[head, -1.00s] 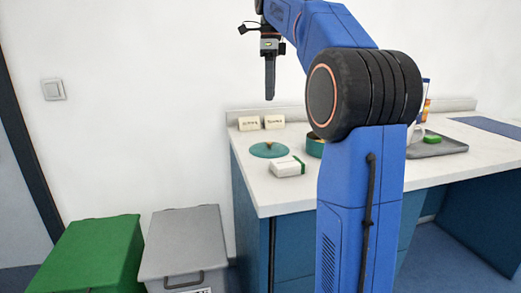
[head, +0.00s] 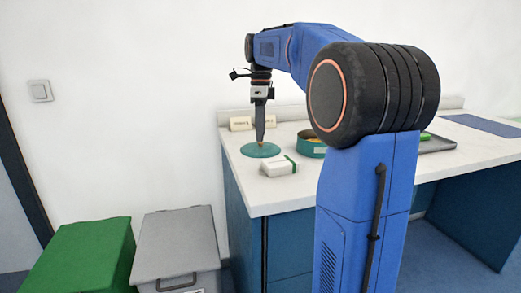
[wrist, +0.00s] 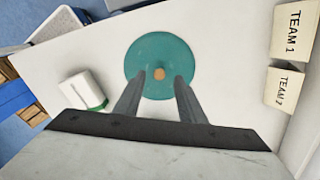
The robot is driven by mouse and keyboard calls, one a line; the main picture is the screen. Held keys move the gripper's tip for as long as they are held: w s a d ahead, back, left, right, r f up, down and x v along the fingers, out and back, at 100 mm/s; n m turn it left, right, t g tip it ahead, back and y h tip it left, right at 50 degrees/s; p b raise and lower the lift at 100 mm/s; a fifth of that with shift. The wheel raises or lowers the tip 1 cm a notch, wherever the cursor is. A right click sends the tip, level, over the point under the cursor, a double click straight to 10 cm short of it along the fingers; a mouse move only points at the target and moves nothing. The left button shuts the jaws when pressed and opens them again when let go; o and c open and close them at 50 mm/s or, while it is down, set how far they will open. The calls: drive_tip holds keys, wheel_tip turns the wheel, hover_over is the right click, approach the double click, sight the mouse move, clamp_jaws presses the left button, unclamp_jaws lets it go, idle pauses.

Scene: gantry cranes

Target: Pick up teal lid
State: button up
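The teal lid (head: 260,151) is a flat round disc lying on the white counter near its left end. It also shows in the wrist view (wrist: 160,50), with a small tan knob (wrist: 159,74) at its middle. My gripper (head: 260,143) points straight down over the lid. In the wrist view my gripper (wrist: 160,76) is open, its two dark fingers apart with the knob between their tips. I cannot tell whether the fingertips touch the lid.
A white box with a green band (head: 279,167) lies in front of the lid. A teal round tin (head: 311,145) stands to the right, partly behind my arm. Two labelled cards (wrist: 293,30) stand behind. A grey tray (head: 440,145) is farther right. Green and grey bins stand on the floor.

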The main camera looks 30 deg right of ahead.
sight(261, 146)
drive_tip(key=shift+f, duration=1.35)
drive_tip(key=shift+c, duration=0.2)
clamp_jaws()
drive_tip(key=shift+r, duration=0.15)
